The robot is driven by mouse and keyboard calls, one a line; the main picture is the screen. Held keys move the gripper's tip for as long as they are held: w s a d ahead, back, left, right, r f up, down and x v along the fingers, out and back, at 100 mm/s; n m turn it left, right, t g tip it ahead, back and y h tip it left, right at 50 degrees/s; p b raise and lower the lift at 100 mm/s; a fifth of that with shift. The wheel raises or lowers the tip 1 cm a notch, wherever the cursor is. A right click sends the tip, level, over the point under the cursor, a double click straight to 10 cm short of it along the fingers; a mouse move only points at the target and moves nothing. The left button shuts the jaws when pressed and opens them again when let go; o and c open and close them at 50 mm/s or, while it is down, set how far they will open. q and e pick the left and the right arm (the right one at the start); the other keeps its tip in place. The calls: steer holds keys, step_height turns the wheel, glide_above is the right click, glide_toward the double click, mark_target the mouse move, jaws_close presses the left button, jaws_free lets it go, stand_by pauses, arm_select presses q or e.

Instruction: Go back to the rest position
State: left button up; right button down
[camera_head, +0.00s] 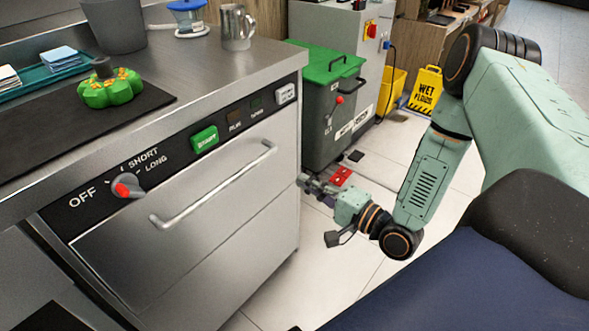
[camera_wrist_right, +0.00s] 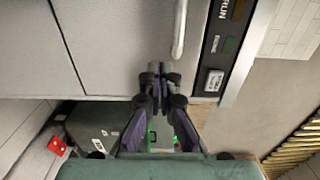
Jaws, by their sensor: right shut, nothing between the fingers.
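My right gripper (camera_head: 308,184) is shut and empty. In the head view it is at the right front edge of the steel dishwasher (camera_head: 215,205), below the worktop level; I cannot tell whether it touches. The right wrist view shows its closed fingers (camera_wrist_right: 158,72) in front of the dishwasher's front, beside the end of the door handle (camera_wrist_right: 180,30). The handle (camera_head: 215,183) also shows whole in the head view. My right arm reaches in from the right, bent at the elbow. My left gripper is in neither view.
A grey bin with a green lid (camera_head: 325,65) stands behind the gripper. A yellow wet-floor sign (camera_head: 425,90) stands farther back.

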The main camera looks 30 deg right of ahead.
steer(key=shift+s+d, duration=0.15)
steer(key=shift+s, duration=0.4)
steer(key=s+a+f+n+g+h, duration=0.2)
steer(key=s+f+n+g, duration=0.15)
steer(key=f, duration=0.25)
steer(key=s+a+f+n+g+h, duration=0.1)
steer(key=s+f+n+g, duration=0.2)
steer(key=f+g, duration=0.25)
steer(key=s+a+n+g+h+p, duration=0.1)
steer(key=s+a+n+g+p, duration=0.1)
steer(key=s, duration=0.8)
steer(key=s+a+n+g+h+p, duration=0.1)
steer(key=s+a+n+g+p, duration=0.1)
steer(key=s+n+g, duration=0.3)
steer(key=s+a+g, duration=0.1)
steer(key=s, duration=0.3)
steer(key=shift+s+a+f+h, duration=0.25)
steer(key=shift+s+a+h, duration=0.05)
steer(key=shift+s+a, duration=0.05)
